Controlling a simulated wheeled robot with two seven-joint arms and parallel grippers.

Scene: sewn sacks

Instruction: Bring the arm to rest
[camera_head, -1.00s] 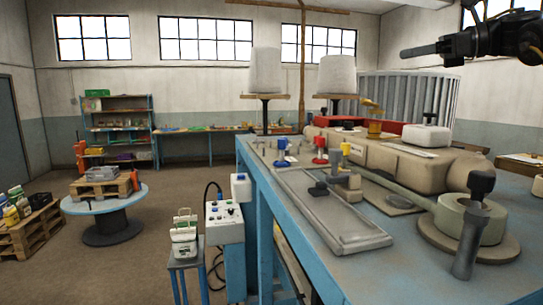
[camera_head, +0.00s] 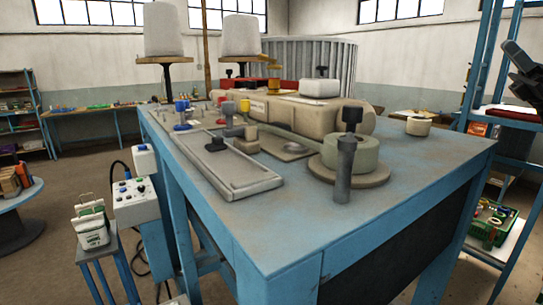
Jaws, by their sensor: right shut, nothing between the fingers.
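My right gripper (camera_head: 515,52) is dark and shows only in part at the right edge of the head view. It is raised above the table's height, in front of the blue rack, and clear of the table. It is shut and empty. The rest of the right arm is cut off by the picture edge. My left gripper is not in view.
A blue workbench (camera_head: 300,230) fills the middle. A blue rack (camera_head: 478,60) stands at right. The bench's front right is bare.

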